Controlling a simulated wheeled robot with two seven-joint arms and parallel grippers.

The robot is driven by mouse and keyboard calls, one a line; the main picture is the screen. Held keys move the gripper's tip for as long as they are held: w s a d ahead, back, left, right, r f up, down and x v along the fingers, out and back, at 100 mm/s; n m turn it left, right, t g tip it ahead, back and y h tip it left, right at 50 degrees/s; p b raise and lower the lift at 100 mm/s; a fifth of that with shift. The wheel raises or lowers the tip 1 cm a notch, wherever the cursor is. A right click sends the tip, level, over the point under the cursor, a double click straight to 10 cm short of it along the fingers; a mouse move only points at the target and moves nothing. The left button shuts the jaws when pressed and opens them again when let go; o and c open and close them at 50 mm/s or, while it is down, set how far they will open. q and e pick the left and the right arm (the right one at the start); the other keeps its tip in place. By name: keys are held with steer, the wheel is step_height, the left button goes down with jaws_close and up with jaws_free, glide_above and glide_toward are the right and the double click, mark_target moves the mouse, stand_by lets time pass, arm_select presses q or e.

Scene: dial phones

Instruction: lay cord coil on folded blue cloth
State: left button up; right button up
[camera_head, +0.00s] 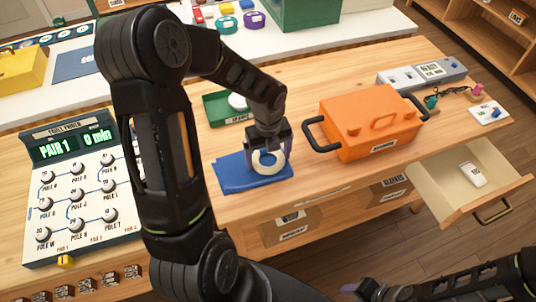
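The cord coil (268,163), a cream ring, is between the fingers of my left gripper (270,150). The gripper points down over the folded blue cloth (235,179) and looks shut on the coil. The cloth lies flat on the wooden bench near its front edge. The coil appears over the right part of the cloth; I cannot tell whether it touches it. My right gripper (364,291) shows only partly at the bottom edge, away from the bench top, and its opening is unclear.
An orange case (368,122) with black handles stands right of the cloth. A green tray (222,110) is behind. A panel with knobs (75,190) stands left. An open drawer (440,178) juts out at the front right, holding a white item (472,175).

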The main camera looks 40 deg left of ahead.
arm_select(q)
steer(key=shift+o, duration=0.8)
steer(key=shift+d+f, duration=0.1)
step_height(320, 180, up, 13)
steer(key=shift+r, duration=0.2)
